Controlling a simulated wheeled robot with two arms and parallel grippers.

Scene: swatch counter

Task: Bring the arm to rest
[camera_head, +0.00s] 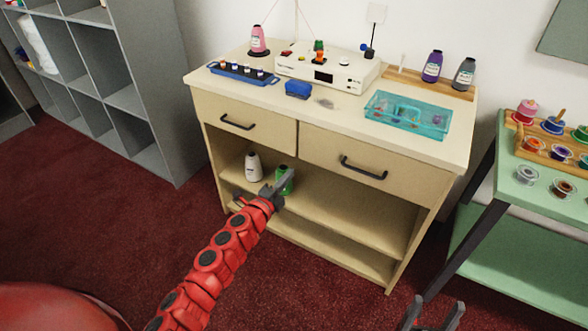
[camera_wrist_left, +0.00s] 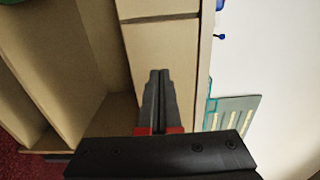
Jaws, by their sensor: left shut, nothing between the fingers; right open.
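My left arm (camera_head: 212,262), red with dark joints, reaches from the bottom of the head view up to the counter. My left gripper (camera_head: 278,185) is at its end, in front of the counter's open shelf and below the drawers. In the left wrist view its fingers (camera_wrist_left: 159,75) are together with nothing between them. In the head view it overlaps a green spool (camera_head: 286,178) on the shelf; I cannot tell whether they touch. My right gripper (camera_head: 436,316) is open and empty at the bottom edge, with only its fingertips showing.
The wooden counter (camera_head: 330,215) has two closed drawers. A white cone (camera_head: 253,167) stands on its shelf. A teal tray (camera_head: 440,131), a white machine (camera_head: 345,78) and bottles stand on top. A green table (camera_head: 520,205) is at right, grey cubbies (camera_head: 165,145) at left. Red carpet lies between.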

